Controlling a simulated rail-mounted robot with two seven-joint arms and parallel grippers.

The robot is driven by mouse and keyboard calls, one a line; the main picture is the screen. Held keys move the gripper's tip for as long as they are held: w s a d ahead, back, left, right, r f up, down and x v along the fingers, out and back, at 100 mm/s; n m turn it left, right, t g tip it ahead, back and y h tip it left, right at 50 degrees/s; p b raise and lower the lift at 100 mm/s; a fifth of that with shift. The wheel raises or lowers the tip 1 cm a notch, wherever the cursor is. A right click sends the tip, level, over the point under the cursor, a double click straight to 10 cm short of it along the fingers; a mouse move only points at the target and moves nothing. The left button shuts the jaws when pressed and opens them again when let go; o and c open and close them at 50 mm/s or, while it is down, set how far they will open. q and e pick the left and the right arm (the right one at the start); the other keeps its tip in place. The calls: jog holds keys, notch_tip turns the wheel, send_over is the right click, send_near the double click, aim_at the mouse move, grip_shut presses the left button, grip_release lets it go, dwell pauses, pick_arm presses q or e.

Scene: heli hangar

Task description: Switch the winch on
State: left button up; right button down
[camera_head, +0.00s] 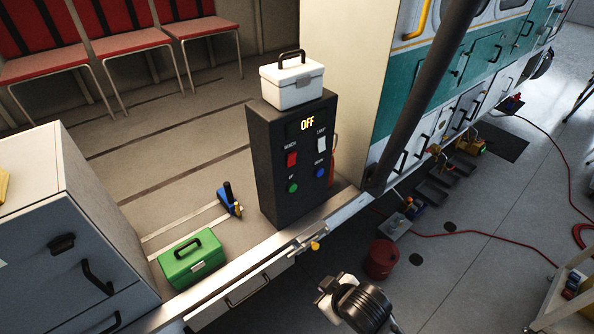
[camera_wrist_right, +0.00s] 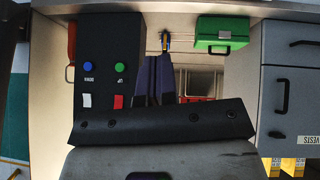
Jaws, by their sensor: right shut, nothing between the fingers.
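The black control box (camera_head: 290,165) stands upright on the ledge, its display (camera_head: 307,124) reading OFF. A red switch (camera_head: 292,159) with a blurred label, seemingly WINCH, is at left, and a white switch (camera_head: 322,144) is at right. Below them are a green button (camera_head: 293,188) marked UP and a blue button (camera_head: 320,172). The right wrist view shows the box upside down, with the red switch (camera_wrist_right: 118,101) and white switch (camera_wrist_right: 86,100). My right gripper (camera_wrist_right: 158,62) is shut and empty, its fingers apart from the panel. My left gripper is not in view.
A white case (camera_head: 292,85) sits on the box. A green toolbox (camera_head: 192,258) and a blue tool (camera_head: 229,200) lie to its left. A grey cabinet (camera_head: 70,235) bounds the left; a thick dark pole (camera_head: 425,95) rises at the right. The floor between tool and seats is clear.

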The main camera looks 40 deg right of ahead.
aim_at(292, 156)
jog(key=w+d+r+m+t+y+b, duration=0.3)
jog(key=w+d+m+t, duration=0.55)
jog(key=w+d, duration=0.8)
pick_arm(q)
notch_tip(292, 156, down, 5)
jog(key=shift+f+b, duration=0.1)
jog(key=shift+b, duration=0.25)
pick_arm(e)
jog(key=r+m+t, duration=0.1)
jog(key=m, duration=0.2)
jog(key=w+d+r+m+t+h, duration=0.1)
jog(key=m, duration=0.3)
jog(key=w+r+m+t+h, duration=0.1)
jog(key=r+m, duration=0.1)
jog(key=m, duration=0.2)
jog(key=shift+w+d+t, duration=0.25)
jog(key=shift+w, duration=0.1)
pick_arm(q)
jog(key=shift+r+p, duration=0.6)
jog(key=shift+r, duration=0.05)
pick_arm(e)
jog(key=w, duration=0.4)
jog(key=w+r, duration=0.1)
jog(key=w, duration=0.8)
jog(key=shift+w+d+r, duration=0.2)
jog(key=shift+w+r, duration=0.15)
jog(key=shift+r, duration=0.05)
